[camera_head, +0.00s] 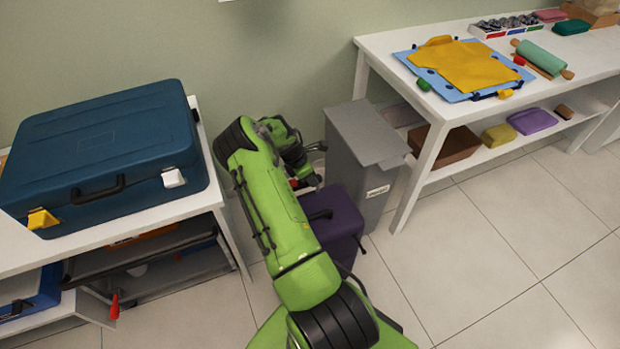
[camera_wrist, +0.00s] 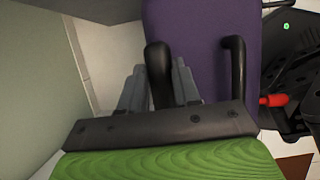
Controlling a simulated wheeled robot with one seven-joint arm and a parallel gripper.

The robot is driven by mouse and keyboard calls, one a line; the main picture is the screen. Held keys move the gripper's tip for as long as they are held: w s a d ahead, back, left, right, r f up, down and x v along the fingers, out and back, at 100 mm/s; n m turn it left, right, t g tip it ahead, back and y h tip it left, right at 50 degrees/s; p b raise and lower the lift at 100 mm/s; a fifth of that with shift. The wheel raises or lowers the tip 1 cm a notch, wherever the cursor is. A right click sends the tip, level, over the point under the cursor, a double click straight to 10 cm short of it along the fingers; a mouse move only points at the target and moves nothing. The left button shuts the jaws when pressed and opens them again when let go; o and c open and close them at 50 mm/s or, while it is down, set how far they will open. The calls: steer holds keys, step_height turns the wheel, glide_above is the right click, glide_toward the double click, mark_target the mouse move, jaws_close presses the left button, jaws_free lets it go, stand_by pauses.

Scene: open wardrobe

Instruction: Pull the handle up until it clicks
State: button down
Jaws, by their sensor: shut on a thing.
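A purple suitcase (camera_head: 335,225) stands on the floor, partly hidden behind my arm in the head view. Its purple side (camera_wrist: 205,25) fills the upper middle of the wrist view. A black handle (camera_wrist: 157,68) stands out from it there, between the two grey fingers of my gripper (camera_wrist: 158,88). The fingers are shut on this handle. A second black handle (camera_wrist: 237,68) is on the suitcase to the right and is apart from the fingers. In the head view my arm hides the grip, so I cannot tell there how far the handle is raised.
A grey bin (camera_head: 364,150) stands close to the right of the suitcase. A white table with a blue case (camera_head: 100,150) is at left. A white shelf table (camera_head: 450,105) with craft items is at right. The tiled floor at front right is clear.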

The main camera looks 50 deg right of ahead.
step_height(320, 180, up, 28)
steer(key=p, duration=1.7)
steer(key=shift+w+d+f, duration=0.15)
steer(key=shift+d+f, duration=0.05)
steer(key=shift+r, duration=0.1)
steer(key=c, duration=1.1)
jaws_free()
steer(key=shift+o, duration=1.4)
steer(key=shift+a, duration=0.15)
steer(key=p+v, duration=0.1)
steer(key=v, duration=1.4)
steer(key=shift+a+r, duration=0.2)
